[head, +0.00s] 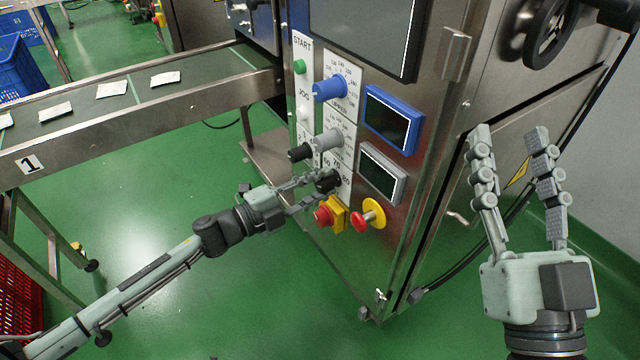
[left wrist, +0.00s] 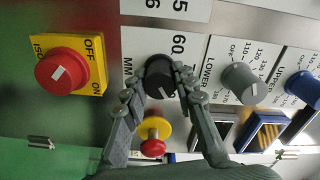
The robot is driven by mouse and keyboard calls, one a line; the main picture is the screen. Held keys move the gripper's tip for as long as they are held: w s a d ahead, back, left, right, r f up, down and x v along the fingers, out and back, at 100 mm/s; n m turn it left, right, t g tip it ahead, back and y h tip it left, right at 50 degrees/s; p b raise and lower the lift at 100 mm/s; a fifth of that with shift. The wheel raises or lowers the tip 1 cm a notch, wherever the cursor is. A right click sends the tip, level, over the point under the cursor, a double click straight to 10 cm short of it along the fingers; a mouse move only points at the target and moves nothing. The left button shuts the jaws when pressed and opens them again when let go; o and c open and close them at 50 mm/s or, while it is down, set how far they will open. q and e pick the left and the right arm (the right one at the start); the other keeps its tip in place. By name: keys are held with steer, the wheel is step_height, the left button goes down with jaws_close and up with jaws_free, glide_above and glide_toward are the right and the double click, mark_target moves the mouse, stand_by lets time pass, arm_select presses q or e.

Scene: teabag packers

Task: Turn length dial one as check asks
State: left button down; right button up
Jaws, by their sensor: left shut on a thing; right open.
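The black length dial (head: 328,180) is low on the machine's front panel, beside a white scale with 60, 70 and 80 in the head view. My left gripper (head: 312,189) is shut on this dial, one finger on each side, as the left wrist view (left wrist: 157,88) also shows. My right gripper (head: 510,145) is open and empty, in the air right of the machine's corner. The fingers hide part of the scale.
Above are a grey LOWER dial (head: 327,140) and a blue UPPER dial (head: 330,89). A red isolator knob (left wrist: 63,70) on yellow and a red emergency button (head: 362,217) sit close to the left gripper. A conveyor (head: 200,98) with several packets stands at left.

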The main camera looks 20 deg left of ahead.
arm_select(q)
steer(key=shift+m, duration=0.4)
steer(key=c, duration=1.2)
jaws_free()
steer(key=shift+s, duration=0.1)
steer(key=v, duration=1.2)
